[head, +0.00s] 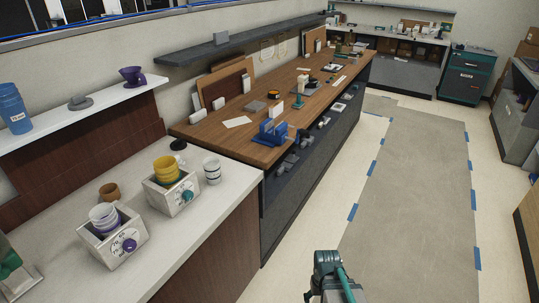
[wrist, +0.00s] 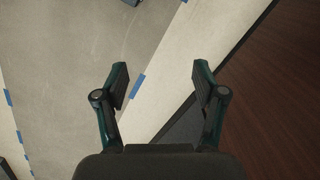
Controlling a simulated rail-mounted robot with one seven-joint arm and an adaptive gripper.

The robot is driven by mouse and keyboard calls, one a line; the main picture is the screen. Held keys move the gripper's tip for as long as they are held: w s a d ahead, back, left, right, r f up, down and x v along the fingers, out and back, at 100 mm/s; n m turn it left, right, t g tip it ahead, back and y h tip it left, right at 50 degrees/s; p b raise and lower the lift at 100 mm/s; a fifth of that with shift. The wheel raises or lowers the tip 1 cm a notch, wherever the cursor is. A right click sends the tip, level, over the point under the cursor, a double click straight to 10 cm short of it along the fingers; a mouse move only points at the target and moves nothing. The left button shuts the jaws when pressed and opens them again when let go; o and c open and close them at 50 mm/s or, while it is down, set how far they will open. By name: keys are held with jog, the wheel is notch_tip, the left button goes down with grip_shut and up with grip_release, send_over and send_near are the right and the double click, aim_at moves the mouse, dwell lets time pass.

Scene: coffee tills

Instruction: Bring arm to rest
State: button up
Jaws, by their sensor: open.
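My gripper (wrist: 160,82) is open and empty in the wrist view. Its two dark fingers with green links stand wide apart. Below them are the grey floor mat (wrist: 70,60), a cream floor strip and the dark reddish counter side (wrist: 285,95). In the head view part of my arm (head: 333,275) shows at the bottom, over the floor to the right of the counters. The fingertips cannot be made out there.
A white counter (head: 190,235) holds two boxes of stacked cups (head: 171,190) (head: 112,236). Behind it a wooden bench (head: 240,145) carries a blue holder (head: 270,132) and boards. The aisle mat (head: 410,190), edged with blue tape, is clear. Cabinets stand at the far end.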

jog(key=s+f+g+b, duration=0.5)
jog(key=s+f+b, duration=0.2)
jog(key=s+f, duration=1.5)
jog(key=s, duration=0.3)
jog(key=shift+s+g, duration=0.2)
jog(key=shift+g, duration=0.2)
